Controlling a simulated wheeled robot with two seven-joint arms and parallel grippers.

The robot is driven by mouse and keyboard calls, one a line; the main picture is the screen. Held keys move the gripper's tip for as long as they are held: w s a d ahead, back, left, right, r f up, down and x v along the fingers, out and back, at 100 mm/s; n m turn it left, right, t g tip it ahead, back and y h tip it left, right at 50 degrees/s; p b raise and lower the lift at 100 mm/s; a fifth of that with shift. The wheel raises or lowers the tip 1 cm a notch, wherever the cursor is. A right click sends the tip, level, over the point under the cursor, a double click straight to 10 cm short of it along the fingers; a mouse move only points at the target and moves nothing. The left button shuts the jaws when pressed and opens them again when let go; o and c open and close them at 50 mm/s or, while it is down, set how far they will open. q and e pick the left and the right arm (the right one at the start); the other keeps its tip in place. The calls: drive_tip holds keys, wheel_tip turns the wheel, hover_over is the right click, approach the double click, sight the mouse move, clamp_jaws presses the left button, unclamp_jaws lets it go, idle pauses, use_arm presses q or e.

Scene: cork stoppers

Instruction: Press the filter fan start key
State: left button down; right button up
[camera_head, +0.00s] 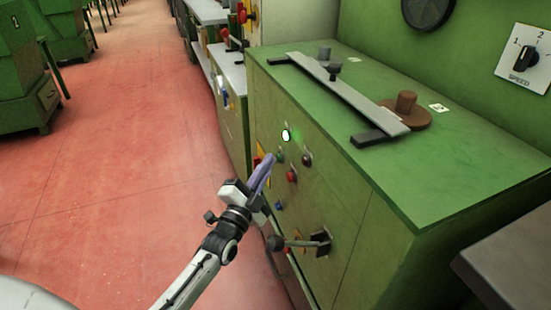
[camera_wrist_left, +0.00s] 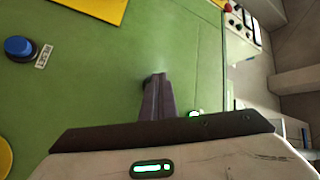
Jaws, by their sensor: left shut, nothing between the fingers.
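The front of a green machine cabinet (camera_head: 330,215) carries several small controls. A green button (camera_head: 281,156) sits beside the fingertips of my left gripper (camera_head: 268,160). Above it a pale lamp (camera_head: 285,135) glows green. A red button (camera_head: 292,176) is below, and a dark red knob (camera_head: 307,159) is to the right. No label is readable, so I cannot tell which is the filter fan start key. My left gripper is shut and empty; in the left wrist view its fingers (camera_wrist_left: 157,97) point at the green panel, and I cannot tell whether they touch it. My right gripper is not in view.
A blue button (camera_wrist_left: 18,48) with a small label shows in the left wrist view. A lever handle (camera_head: 300,241) juts from the cabinet below my gripper. A metal bar (camera_head: 350,95) and brown disc (camera_head: 408,110) lie on top. Open red floor (camera_head: 130,150) is at left.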

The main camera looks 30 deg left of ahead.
use_arm(q)
drive_tip(key=shift+s+a+p, duration=0.45)
drive_tip(key=shift+s+a, duration=0.1)
drive_tip(key=shift+s, duration=0.1)
drive_tip(key=shift+s+a+p, duration=0.95)
drive_tip(key=shift+s+a, duration=0.7)
drive_tip(key=shift+s, duration=0.25)
